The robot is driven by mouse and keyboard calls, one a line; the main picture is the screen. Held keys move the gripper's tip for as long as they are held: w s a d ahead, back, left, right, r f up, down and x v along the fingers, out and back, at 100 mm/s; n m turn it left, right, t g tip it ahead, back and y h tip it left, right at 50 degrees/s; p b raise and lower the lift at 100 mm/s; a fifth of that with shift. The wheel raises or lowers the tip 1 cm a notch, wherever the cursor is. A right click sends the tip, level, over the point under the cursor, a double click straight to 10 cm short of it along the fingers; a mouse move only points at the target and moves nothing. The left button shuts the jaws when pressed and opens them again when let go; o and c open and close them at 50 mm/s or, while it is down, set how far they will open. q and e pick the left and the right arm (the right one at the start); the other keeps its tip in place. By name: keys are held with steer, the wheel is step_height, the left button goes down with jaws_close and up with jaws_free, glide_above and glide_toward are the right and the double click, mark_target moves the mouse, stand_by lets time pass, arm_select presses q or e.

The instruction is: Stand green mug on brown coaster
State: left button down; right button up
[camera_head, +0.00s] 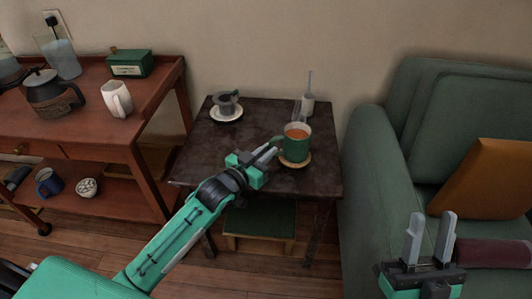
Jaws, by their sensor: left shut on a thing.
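The green mug (296,148), filled with an orange-brown drink, is upright on the small dark table. The brown coaster (304,163) shows as a rim around the mug's base, at the front and right. The mug appears to rest on it, though a tiny gap could not be made out. My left gripper (271,151) reaches in from the left and is shut on the mug's handle side; its fingertips partly hide the handle. My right gripper (432,238) is empty, its two fingers apart and pointing up, in front of the green sofa.
A red-brown cart (60,130) stands left. The green sofa (375,190) stands close on the right. The table's front left is clear.

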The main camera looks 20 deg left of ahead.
arm_select(q)
steer(key=c, duration=1.8)
jaws_free()
steer(key=shift+f, duration=0.1)
steer(key=o, duration=0.4)
steer(key=shift+c, duration=0.2)
